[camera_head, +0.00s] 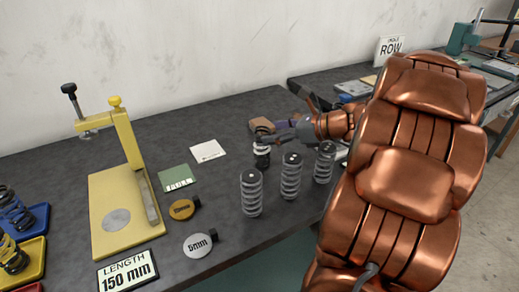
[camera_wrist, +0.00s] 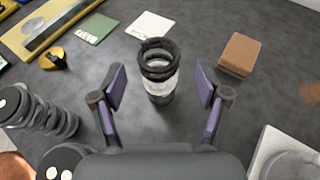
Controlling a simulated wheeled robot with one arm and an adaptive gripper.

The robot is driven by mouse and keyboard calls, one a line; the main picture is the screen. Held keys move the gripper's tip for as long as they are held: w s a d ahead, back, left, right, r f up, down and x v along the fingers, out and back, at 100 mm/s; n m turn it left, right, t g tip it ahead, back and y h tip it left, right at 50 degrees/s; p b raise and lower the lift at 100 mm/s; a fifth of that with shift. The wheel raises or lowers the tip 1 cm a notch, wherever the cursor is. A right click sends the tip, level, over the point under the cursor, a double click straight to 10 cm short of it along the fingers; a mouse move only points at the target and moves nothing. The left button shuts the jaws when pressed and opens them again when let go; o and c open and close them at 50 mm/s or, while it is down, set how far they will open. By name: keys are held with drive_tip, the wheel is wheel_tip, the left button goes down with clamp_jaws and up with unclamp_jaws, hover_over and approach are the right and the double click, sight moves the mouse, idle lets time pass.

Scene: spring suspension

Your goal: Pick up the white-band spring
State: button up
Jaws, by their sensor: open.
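The white-band spring (camera_wrist: 158,82) stands upright on the dark table, a dark coil with a white band around its middle. In the wrist view it is between and a little beyond the tips of my gripper (camera_wrist: 160,88), with a gap on both sides. My gripper is open and empty. In the head view the white-band spring (camera_head: 262,153) stands behind the row of grey springs, and my gripper (camera_head: 270,138) is beside it, with part of it overlapping the spring.
Grey springs (camera_head: 251,193) stand close in front. A brown block (camera_wrist: 239,54) lies to the right of the spring in the wrist view. A white card (camera_head: 208,150), a green card (camera_head: 177,178) and a yellow press (camera_head: 105,205) are to the left in the head view.

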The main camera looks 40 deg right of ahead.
sight(255, 134)
drive_tip(key=shift+x, duration=3.25)
drive_tip(key=shift+c, duration=0.4)
drive_tip(key=c, duration=1.2)
drive_tip(key=shift+r, duration=0.1)
drive_tip(key=shift+c, duration=0.5)
drive_tip(key=shift+r, duration=0.1)
